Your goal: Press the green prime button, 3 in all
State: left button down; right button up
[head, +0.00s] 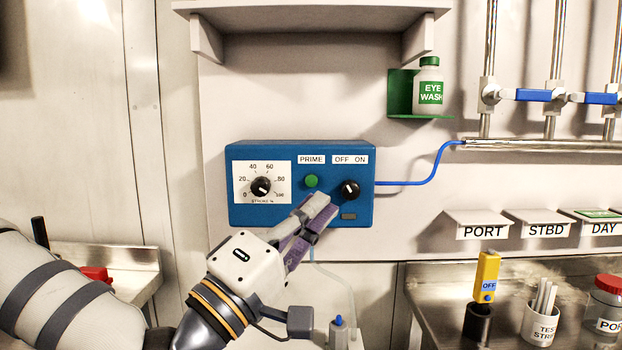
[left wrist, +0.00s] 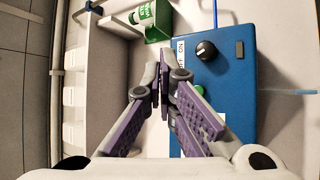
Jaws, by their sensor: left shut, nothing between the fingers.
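The green prime button (head: 311,181) sits on the front of the blue pump box (head: 290,217), under the PRIME label (head: 311,160). In the left wrist view a bit of the green button (left wrist: 198,92) shows beside a finger, partly hidden by it. My left gripper (head: 325,205) is shut and empty, its fingertips just below and right of the button in the head view. I cannot tell from these views whether it touches the box. In the left wrist view the closed fingertips (left wrist: 165,58) lie over the box's edge. My right gripper is not in view.
On the box are a stroke dial (head: 261,187) and a black OFF/ON knob (head: 350,190). A blue tube (head: 420,182) runs right to a metal pipe. A shelf (head: 300,10) and an eye wash bottle (head: 430,82) are above. A steel counter (head: 415,285) stands lower right.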

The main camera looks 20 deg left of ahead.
aim_at(311, 180)
pick_arm(q)
jog(key=w+a+b, duration=0.2)
jog(key=w, duration=0.6)
jog(key=shift+w+a, duration=0.25)
jog(key=shift+w, duration=0.05)
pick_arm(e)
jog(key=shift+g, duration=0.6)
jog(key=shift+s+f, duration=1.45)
pick_arm(q)
jog(key=shift+w, duration=0.1)
jog(key=shift+w+a, duration=0.1)
jog(key=shift+w, duration=0.2)
